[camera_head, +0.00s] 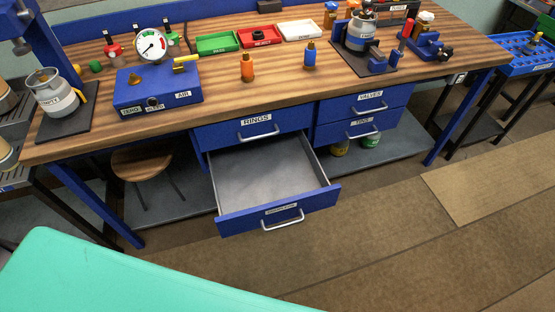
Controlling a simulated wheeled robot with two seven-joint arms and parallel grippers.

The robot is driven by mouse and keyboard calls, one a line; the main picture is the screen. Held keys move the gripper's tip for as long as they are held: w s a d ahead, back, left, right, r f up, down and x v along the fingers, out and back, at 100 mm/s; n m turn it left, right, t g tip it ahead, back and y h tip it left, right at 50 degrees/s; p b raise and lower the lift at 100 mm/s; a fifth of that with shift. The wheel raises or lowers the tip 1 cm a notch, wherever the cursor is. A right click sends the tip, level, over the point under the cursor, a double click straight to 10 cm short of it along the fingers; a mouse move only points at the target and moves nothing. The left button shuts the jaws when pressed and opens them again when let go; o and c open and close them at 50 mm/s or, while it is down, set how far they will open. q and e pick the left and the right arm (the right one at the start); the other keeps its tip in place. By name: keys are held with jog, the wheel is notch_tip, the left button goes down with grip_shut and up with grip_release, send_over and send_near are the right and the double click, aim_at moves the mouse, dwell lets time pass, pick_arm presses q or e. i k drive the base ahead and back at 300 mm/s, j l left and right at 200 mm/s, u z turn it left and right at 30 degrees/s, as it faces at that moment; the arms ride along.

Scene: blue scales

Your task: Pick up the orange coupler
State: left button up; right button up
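Neither of my grippers is in view, and nothing touches the orange coupler.
A blue gauge box (157,92) stands left of the coupler. Green, red and white trays (217,43) lie behind it. A black-based fixture (364,58) stands to the right. Below the bench front, an empty drawer (272,215) is pulled out.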

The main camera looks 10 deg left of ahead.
aim_at(248, 75)
jog(key=i+l+u, duration=0.1)
jog(key=i+l, duration=0.15)
jog(key=i+l+u, duration=0.1)
jog(key=i+l, duration=0.2)
jog(key=l, duration=0.2)
jog(key=i+l+u, duration=0.1)
jog(key=i+l, duration=0.15)
jog(key=l, duration=0.1)
